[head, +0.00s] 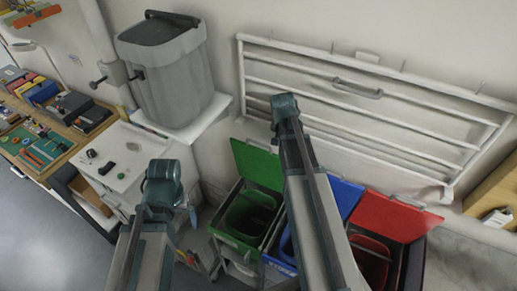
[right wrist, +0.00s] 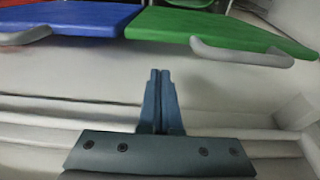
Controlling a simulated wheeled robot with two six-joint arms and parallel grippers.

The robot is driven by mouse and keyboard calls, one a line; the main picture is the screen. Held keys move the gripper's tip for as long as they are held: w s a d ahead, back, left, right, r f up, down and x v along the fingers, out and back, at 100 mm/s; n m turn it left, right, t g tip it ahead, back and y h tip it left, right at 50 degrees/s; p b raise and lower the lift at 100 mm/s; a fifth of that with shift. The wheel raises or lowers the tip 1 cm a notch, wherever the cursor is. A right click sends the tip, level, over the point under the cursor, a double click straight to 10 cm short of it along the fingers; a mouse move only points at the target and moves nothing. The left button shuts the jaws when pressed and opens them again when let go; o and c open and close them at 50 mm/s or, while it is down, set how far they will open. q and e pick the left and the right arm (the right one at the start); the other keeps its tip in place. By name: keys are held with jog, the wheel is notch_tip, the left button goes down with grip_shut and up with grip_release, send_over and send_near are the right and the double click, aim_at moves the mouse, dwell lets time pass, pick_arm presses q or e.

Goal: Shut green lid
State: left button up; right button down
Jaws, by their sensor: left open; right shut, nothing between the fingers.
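The green lid (head: 257,163) stands raised at the back of the green bin (head: 226,238), leaning toward the wall. The bin is open and its inside shows. In the right wrist view the green lid (right wrist: 215,30) has a grey handle (right wrist: 243,52) along its edge. My right gripper (right wrist: 160,73) is shut and empty, with its fingertips just below the lid in that picture; I cannot tell whether they touch it. In the head view it is hidden. My left gripper (head: 191,213) is open, left of the green bin and apart from the lid, and only partly visible.
The blue lid (head: 345,193) and red lid (head: 393,215) are also raised beside the green one. A white barred rack (head: 365,90) hangs on the wall behind. A grey bin (head: 175,85) stands on a wall shelf. A cluttered bench (head: 45,165) is at left.

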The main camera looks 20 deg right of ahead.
notch_tip(320, 180, down, 4)
jog(key=b, duration=0.4)
jog(key=shift+f, duration=0.25)
jog(key=shift+a, duration=0.1)
notch_tip(320, 180, up, 10)
jog(key=p, duration=1)
send_over(275, 166)
jog(key=s+a, duration=0.2)
jog(key=s, duration=0.2)
jog(key=shift+f+b, duration=0.25)
jog(key=shift+b, duration=0.05)
dwell(0.4)
